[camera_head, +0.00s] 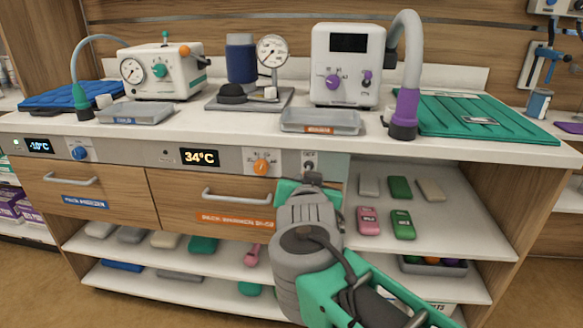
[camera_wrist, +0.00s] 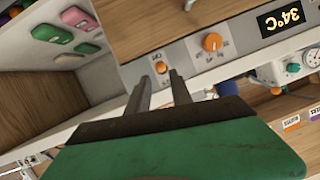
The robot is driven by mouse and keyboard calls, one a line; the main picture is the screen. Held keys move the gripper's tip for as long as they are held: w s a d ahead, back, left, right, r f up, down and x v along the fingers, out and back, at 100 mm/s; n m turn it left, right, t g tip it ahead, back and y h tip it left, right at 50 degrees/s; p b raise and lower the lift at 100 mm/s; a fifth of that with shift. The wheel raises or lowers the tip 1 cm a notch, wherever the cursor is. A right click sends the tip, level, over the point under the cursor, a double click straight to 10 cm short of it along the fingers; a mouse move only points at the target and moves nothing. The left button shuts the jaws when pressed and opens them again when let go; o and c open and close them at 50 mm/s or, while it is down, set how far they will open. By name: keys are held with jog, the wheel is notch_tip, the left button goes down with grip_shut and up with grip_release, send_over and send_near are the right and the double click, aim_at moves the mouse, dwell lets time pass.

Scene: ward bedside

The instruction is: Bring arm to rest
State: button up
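My arm reaches up from the lower right in the head view, with my gripper (camera_head: 311,179) in front of the control strip of the bedside counter. In the wrist view, my gripper (camera_wrist: 160,78) has its two grey fingers apart, with nothing held between them. The fingertips point at a small orange switch (camera_wrist: 160,67) on the panel; I cannot tell whether they touch it. The larger orange knob (camera_head: 261,168) is just left of my gripper in the head view.
The counter (camera_head: 230,125) carries a white gauge box (camera_head: 160,72), a white pump unit (camera_head: 346,65) and an empty grey tray (camera_head: 320,121). Two wooden drawers are shut, including the warm drawer (camera_head: 215,212) beside my gripper. Open shelves (camera_head: 450,215) hold several packets at the right.

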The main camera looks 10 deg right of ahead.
jog(key=s+r+n+g+y+p, duration=0.2)
jog(key=s+r+g+p, duration=0.3)
jog(key=p, duration=1.1)
jog(key=s+r+n+g+y+p, duration=0.2)
jog(key=s+r+g+p, duration=0.3)
jog(key=s+p, duration=0.7)
notch_tip(320, 180, up, 2)
jog(key=n+p, duration=0.1)
jog(key=p, duration=0.3)
jog(key=shift+a+n+p, duration=0.3)
jog(key=shift+a+p, duration=0.05)
jog(key=shift+a, duration=0.05)
